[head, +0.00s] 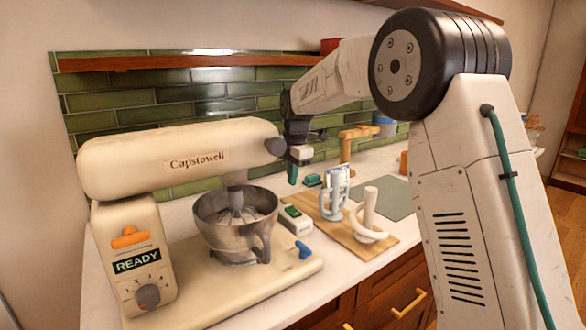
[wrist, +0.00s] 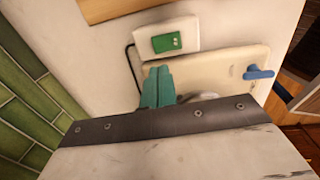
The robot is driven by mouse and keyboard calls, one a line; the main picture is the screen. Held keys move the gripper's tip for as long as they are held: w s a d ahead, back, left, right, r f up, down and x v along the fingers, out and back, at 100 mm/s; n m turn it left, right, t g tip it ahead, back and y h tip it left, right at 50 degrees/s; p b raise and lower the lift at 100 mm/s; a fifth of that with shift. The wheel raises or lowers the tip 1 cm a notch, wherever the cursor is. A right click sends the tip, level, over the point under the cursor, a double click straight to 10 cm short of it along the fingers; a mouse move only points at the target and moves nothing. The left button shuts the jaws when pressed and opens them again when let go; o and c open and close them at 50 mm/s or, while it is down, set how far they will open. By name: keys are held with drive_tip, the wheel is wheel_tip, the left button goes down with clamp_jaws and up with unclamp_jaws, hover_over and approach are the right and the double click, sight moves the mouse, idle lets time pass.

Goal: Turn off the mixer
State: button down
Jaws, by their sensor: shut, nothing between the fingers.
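The cream mixer (head: 170,160) stands on the counter at the left of the head view. Its front panel has an orange lever (head: 130,238), a display reading READY and a dark round knob (head: 148,296). A steel bowl (head: 225,215) sits under its head with a beater inside. A blue lever (head: 304,250) is on its base, also in the wrist view (wrist: 258,73). A white box with a green switch (head: 292,212) lies beside the base; the wrist view shows this switch (wrist: 167,42) just beyond my fingertips. My gripper (head: 292,174), with teal fingers (wrist: 158,80), is shut and empty above the counter.
The tiled wall (wrist: 30,105) closes off the back. A black cord (wrist: 130,62) runs by the box.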

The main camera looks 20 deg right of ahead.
sight(290, 208)
drive_tip(key=f, duration=0.5)
drive_tip(key=w+f, duration=0.1)
drive_tip(key=f, duration=0.2)
drive_tip(key=shift+a+f, duration=0.15)
drive_tip(key=shift+f, duration=0.1)
